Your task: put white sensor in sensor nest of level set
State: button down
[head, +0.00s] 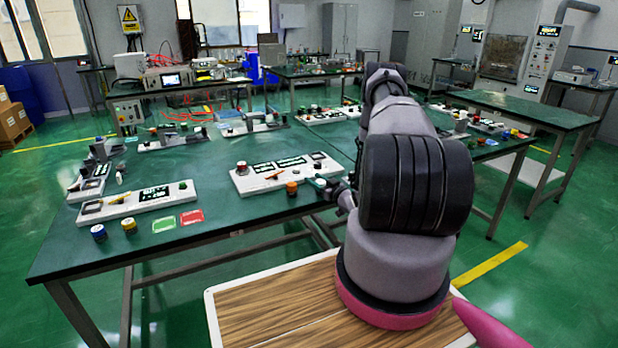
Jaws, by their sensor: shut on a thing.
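My gripper (333,188) is low over the front edge of the green table, partly hidden behind my own arm. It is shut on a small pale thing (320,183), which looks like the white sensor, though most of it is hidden. Just left of it stands a small orange-and-dark cylinder (291,188). Behind these lies a white level set panel (247,184) with dark displays, a red knob and an orange part. A similar white panel (150,203) lies at the left. I cannot tell which opening is the sensor nest.
A blue-topped cylinder (98,232), a yellow-topped one (129,225), a green card (164,224) and a red card (191,217) lie at the front left of the table (215,180). More panels stand along the back. The table centre is mostly clear.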

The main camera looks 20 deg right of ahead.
jog(key=x, duration=0.3)
jog(key=shift+w+a, duration=0.1)
jog(key=shift+w, duration=0.05)
jog(key=shift+w+f, duration=0.1)
jog(key=shift+w, duration=0.3)
jog(key=shift+f, duration=0.15)
jog(key=shift+c, duration=1.7)
grip_release()
jog(key=shift+a, duration=0.1)
